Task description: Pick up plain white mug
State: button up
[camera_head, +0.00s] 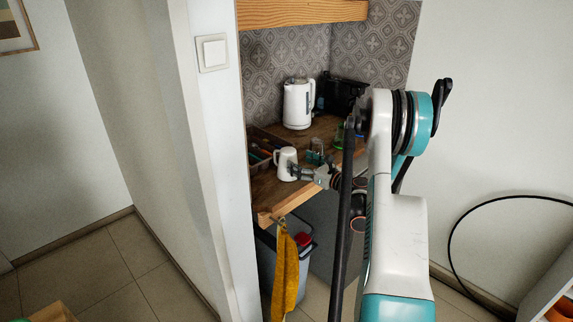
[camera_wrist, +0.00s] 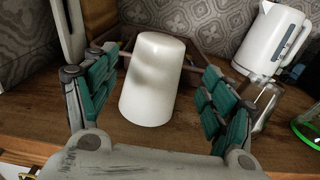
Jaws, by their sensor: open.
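The plain white mug (camera_head: 286,163) stands on the wooden shelf near its front left in the head view. In the wrist view the mug (camera_wrist: 153,82) looks upside down, with its narrower closed end up, and no handle shows. My gripper (camera_head: 300,172) reaches in from the right beside the mug. In the wrist view my gripper (camera_wrist: 160,90) is open, with one teal-padded finger on each side of the mug. Gaps show between the mug and both fingers, so it does not look gripped.
A white kettle (camera_head: 298,104) and a black appliance (camera_head: 343,95) stand at the back. A green glass (camera_wrist: 307,130) is to the right. A yellow cloth (camera_head: 285,270) hangs below the shelf's front edge. A wall closes the left side.

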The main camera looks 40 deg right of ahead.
aim_at(286, 156)
jog(key=shift+w+a, duration=0.1)
jog(key=shift+w, duration=1.1)
jog(key=w, duration=0.1)
jog(key=w+b, duration=0.1)
jog(key=w, duration=0.1)
jog(key=w+b, duration=0.1)
jog(key=shift+w+a+f, duration=0.2)
jog(key=shift+w+a, duration=0.05)
jog(key=shift+a, duration=0.15)
jog(key=shift+w+r, duration=0.15)
jog(key=shift+w, duration=0.2)
jog(key=c, duration=1.5)
